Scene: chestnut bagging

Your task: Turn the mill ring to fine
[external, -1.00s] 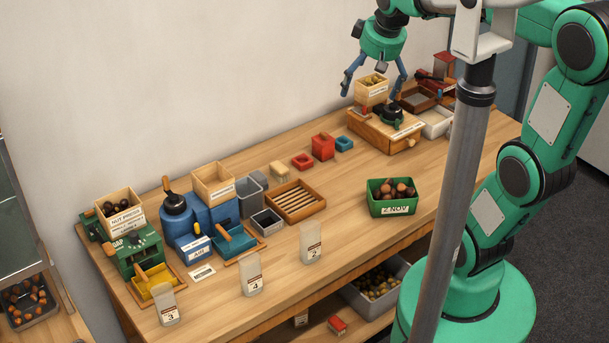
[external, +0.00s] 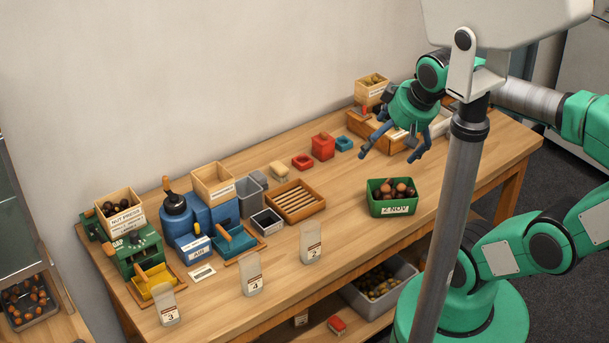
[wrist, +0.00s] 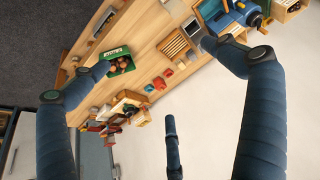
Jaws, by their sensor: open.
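A wooden box (external: 363,128) stands at the back right of the bench and looks like the mill. A small wooden hopper (external: 371,91) with nuts stands behind it. My gripper (external: 389,156) hangs in front of and above this box, and hides its top and most of its front. The ring cannot be made out in the external view. In the wrist view the box (wrist: 128,102) is small and at an angle, and its ring setting cannot be read. My gripper's fingers (wrist: 155,58) are spread wide with nothing between them.
A green crate of chestnuts (external: 392,208) stands near the front right edge. A slatted tray (external: 296,201), a blue machine (external: 222,209) and a green press (external: 138,250) fill the left. Bags stand along the front.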

